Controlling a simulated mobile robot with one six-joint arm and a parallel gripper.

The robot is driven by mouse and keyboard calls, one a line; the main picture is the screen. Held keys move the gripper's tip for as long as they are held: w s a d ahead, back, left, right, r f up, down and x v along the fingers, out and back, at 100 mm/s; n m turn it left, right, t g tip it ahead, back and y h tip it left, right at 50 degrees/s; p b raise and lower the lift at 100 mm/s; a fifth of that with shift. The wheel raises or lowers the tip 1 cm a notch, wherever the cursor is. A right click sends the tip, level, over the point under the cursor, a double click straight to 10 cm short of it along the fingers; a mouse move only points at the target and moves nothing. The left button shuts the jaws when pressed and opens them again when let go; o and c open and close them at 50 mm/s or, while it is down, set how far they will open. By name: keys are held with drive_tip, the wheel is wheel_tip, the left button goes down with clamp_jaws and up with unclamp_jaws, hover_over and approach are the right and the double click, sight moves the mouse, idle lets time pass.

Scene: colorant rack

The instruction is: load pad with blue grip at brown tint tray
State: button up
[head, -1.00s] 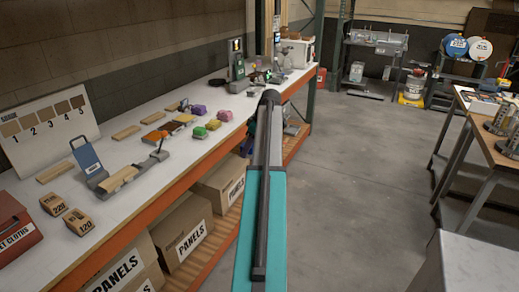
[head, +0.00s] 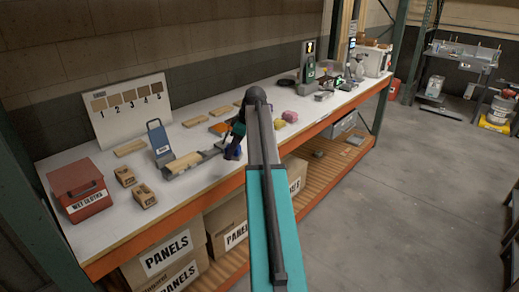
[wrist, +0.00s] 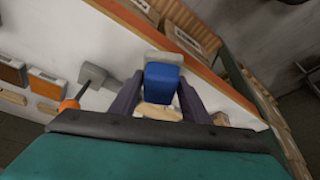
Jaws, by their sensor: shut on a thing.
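My gripper (wrist: 160,95) is shut on the pad with the blue grip (wrist: 163,82). The blue block sits between the two dark fingers in the wrist view. In the head view my gripper (head: 233,147) is above the bench beside the clamp board, and my arm hides most of the pad. An orange tint tray (head: 218,129) lies just behind the gripper. In the head view my arm hides that part of the row.
The clamp board (head: 185,163) with a wooden panel stands near the gripper. The bench's orange front edge (head: 165,223) borders open floor.

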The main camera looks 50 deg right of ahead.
drive_tip(key=w+a+r+n, duration=0.1)
drive_tip(key=w+a, duration=0.3)
drive_tip(key=a, duration=0.9)
drive_tip(key=w+a+r+n, duration=0.1)
drive_tip(key=w+a, duration=0.4)
drive_tip(key=a, duration=0.8)
drive_tip(key=s+a+m+h, duration=0.1)
drive_tip(key=s+a+m, duration=0.1)
drive_tip(key=a, duration=0.8)
drive_tip(key=s+a+r+m+h, duration=0.1)
drive_tip(key=s+a+m, duration=0.2)
drive_tip(key=a, duration=0.7)
drive_tip(key=shift+a+m+t, duration=0.3)
drive_tip(key=shift+m, duration=1)
